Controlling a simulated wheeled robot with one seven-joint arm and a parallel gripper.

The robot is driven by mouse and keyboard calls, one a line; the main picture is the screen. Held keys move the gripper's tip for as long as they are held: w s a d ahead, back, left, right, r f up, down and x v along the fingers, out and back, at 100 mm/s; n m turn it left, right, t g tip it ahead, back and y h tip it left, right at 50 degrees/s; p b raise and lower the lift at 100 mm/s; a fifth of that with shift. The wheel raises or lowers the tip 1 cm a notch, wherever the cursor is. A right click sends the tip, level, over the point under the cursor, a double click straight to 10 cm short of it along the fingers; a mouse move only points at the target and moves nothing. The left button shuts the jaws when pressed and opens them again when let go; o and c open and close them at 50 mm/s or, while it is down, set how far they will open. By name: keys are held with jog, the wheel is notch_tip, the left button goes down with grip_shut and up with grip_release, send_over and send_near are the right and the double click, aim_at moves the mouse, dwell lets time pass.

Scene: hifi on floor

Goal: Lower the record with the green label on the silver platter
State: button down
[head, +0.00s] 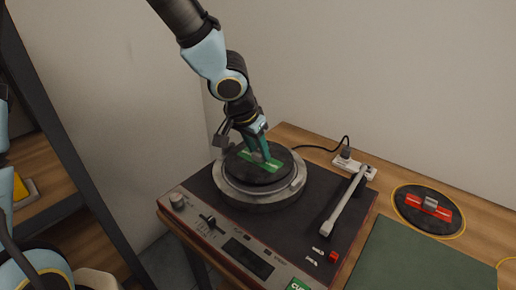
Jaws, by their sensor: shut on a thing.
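The black record with the green label (272,166) is over the silver platter (228,192) of the turntable (222,232). It looks level and roughly centred, with the platter's rim showing around it. I cannot tell if it touches the platter or hovers just above. My gripper (262,155) comes down from above and is shut at the middle of the label. It hides the label's centre and whatever part it grips. The silver tonearm (345,200) lies to the right of the platter, clear of the record.
A second black record with a red label (418,213) and a grey block at its centre lies at right on the wooden table (468,222). A dark green mat (415,262) lies in front of it. A white power strip (352,164) with a black cable is behind the turntable.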

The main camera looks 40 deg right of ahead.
jog(key=shift+f, duration=1)
dwell(1.6)
jog(key=shift+c, duration=2.1)
grip_release()
jog(key=d+p+v, duration=0.2)
jog(key=p+v, duration=0.8)
jog(key=v, duration=0.6)
jog(key=shift+w+r+p, duration=0.3)
jog(key=shift+r+p, duration=0.1)
jog(key=shift+r, duration=0.15)
jog(key=shift+a, duration=0.2)
